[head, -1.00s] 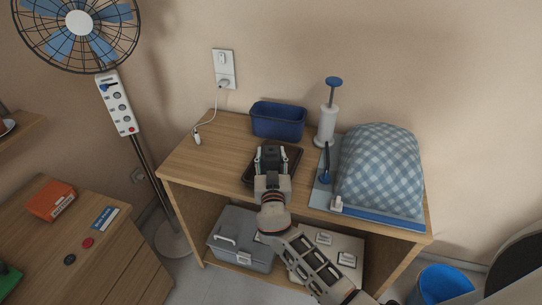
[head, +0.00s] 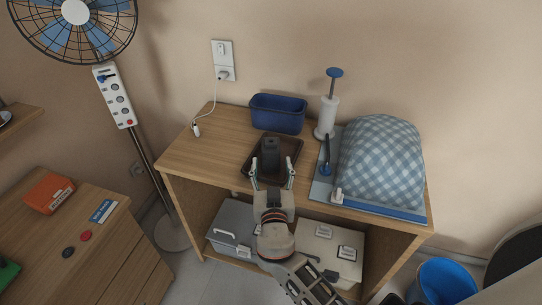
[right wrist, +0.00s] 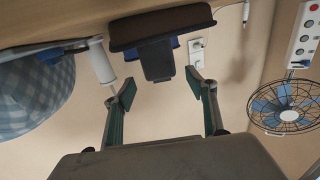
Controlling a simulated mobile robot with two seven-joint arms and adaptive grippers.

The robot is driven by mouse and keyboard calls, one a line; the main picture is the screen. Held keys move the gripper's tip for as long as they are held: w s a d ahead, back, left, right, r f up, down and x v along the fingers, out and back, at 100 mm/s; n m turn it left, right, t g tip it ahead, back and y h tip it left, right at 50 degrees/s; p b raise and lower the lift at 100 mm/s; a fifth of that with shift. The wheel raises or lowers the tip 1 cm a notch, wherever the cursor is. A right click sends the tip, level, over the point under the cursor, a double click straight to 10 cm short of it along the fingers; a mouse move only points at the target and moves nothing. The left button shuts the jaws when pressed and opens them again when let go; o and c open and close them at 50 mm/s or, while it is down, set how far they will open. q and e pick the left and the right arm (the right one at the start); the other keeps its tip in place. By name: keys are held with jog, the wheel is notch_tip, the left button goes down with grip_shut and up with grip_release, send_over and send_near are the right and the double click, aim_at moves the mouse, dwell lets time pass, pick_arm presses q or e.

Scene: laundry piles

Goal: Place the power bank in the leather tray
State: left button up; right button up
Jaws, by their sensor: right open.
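The dark power bank (head: 270,152) stands upright in the brown leather tray (head: 295,150) on the wooden table. My right gripper (head: 272,168) is open at the tray's front, with one finger on each side and the power bank free of both. The right wrist view is upside down. There the power bank (right wrist: 157,62) rises from the tray (right wrist: 160,28), beyond the spread fingertips of my right gripper (right wrist: 160,88), with a gap between. My left gripper is not in view.
A blue bin (head: 278,115) stands behind the tray. A white pump-like stand (head: 327,118) and a checked cushion on a board (head: 380,165) are to the right. A white cable (head: 213,110) lies at the left.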

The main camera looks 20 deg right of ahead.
jog(key=v, duration=0.3)
jog(key=shift+s+b, duration=0.3)
jog(key=shift+a, duration=0.1)
